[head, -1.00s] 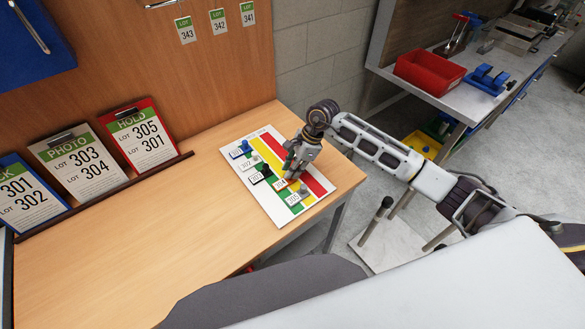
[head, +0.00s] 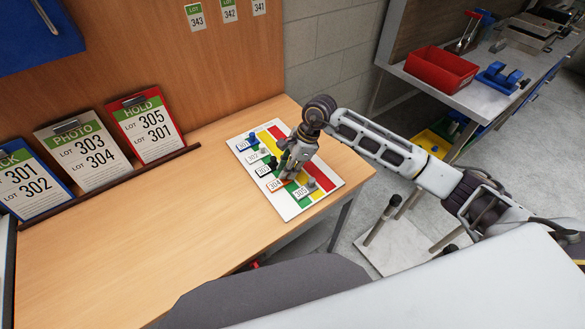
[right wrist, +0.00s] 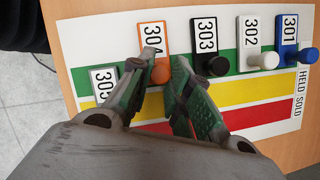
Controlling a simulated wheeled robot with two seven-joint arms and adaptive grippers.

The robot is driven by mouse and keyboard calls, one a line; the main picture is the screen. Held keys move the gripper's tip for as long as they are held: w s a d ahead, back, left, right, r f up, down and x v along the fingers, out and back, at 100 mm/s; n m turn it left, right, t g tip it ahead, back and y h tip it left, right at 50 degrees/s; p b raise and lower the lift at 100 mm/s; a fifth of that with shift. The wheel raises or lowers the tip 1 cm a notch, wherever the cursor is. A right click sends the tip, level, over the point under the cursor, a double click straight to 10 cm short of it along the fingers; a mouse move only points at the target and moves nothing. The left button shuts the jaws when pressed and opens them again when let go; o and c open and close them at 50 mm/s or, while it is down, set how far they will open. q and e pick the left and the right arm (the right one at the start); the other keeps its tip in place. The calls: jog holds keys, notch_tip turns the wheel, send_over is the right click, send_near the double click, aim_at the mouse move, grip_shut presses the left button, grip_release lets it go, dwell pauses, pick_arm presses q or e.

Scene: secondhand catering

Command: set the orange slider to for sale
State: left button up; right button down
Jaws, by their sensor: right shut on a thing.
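The orange slider (right wrist: 144,31), labelled 304, lies on the white board (head: 243,143) with green, yellow and red bands. Its orange peg (right wrist: 160,72) is over the green band (right wrist: 232,63). Its label is on the white strip beyond the green, in line with the labels of 301, 302 and 303. My right gripper (right wrist: 161,66) is shut on the orange peg, its fingertips on either side of it. It also shows in the head view (head: 287,176), bent down over the board. The lettering beside yellow and red reads HELD and SOLD. My left gripper is not in view.
The black slider (right wrist: 205,35) 303 stands close beside my right fingers. The white slider (right wrist: 250,32) 302 and blue slider (right wrist: 288,28) 301 are beyond it. The grey slider (right wrist: 104,83) 305 sits further toward the yellow, partly hidden. Lot clipboards (head: 80,155) lean at left.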

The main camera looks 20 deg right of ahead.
jog(key=shift+s+a, duration=0.1)
jog(key=shift+a, duration=0.05)
jog(key=c, duration=1.3)
grip_release()
jog(key=shift+a, duration=0.2)
jog(key=shift+d, duration=0.2)
jog(key=shift+r, duration=0.2)
jog(key=v, duration=1.1)
jog(key=shift+r, duration=0.25)
jog(key=shift+d, duration=0.1)
